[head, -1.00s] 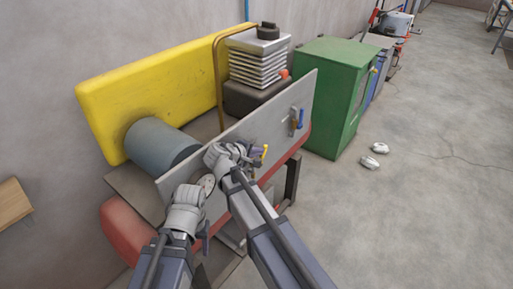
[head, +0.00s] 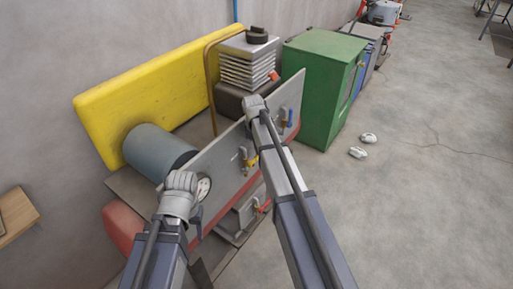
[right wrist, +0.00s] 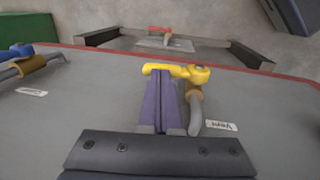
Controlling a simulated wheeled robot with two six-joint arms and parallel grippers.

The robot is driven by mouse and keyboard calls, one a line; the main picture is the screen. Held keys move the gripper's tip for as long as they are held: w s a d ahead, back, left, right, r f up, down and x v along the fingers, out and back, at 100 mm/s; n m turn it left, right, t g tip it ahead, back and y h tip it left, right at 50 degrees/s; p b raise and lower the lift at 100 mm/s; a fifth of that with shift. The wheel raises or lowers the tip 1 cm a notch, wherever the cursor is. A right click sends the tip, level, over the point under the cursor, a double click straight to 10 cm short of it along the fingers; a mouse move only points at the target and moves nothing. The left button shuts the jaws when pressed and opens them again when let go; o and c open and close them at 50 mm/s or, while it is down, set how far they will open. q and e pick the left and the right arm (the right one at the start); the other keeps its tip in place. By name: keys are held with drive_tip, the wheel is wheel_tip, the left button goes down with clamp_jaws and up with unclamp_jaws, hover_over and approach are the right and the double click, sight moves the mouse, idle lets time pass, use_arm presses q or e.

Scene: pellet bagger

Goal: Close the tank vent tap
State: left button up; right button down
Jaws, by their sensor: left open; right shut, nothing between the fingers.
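The vent tap has a yellow handle (head: 251,161) and sits on the grey panel (head: 222,150). In the right wrist view its handle (right wrist: 175,69) lies across the picture, crosswise to the grey stem, beside a label reading "Vent". My right gripper (right wrist: 158,78) is shut and empty. Its purple fingertips are at the handle's near side; I cannot tell if they touch. In the head view my right arm reaches over the panel, and its fingers are mostly hidden. My left gripper (head: 196,217) is open near the panel's left end, away from the tap.
A blue-handled tap (head: 286,117) is farther right on the panel, and a red-handled tap (head: 264,206) is lower down. A round gauge (head: 204,188) is beside my left wrist. A green cabinet (head: 318,85) stands behind the panel's right end. The floor at right is mostly clear.

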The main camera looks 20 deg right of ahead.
drive_tip(key=shift+w+d+f, duration=0.15)
drive_tip(key=shift+d+f, duration=0.05)
drive_tip(key=shift+f, duration=0.1)
drive_tip(key=shift+d+f+b, duration=0.1)
drive_tip(key=shift+b, duration=0.2)
idle(0.4)
drive_tip(key=shift+s+a+f+b, duration=0.25)
drive_tip(key=shift+s+a+b, duration=0.05)
drive_tip(key=shift+s+a, duration=0.4)
drive_tip(key=shift+r, duration=0.1)
drive_tip(key=shift+w+r+p, duration=0.1)
drive_tip(key=shift+r+p, duration=0.3)
drive_tip(key=shift+p, duration=0.15)
drive_tip(key=r+p, duration=0.2)
drive_tip(key=d+r+p, duration=0.1)
drive_tip(key=r+p, duration=0.1)
drive_tip(key=w+r+p, duration=0.1)
drive_tip(key=shift+d+r+p, duration=0.15)
drive_tip(key=shift+r+p, duration=0.25)
wheel_tip(320, 180, up, 18)
drive_tip(key=p, duration=1.7)
drive_tip(key=shift+w+d+f+p, duration=0.2)
drive_tip(key=shift+w+p, duration=0.05)
drive_tip(key=shift+p, duration=0.05)
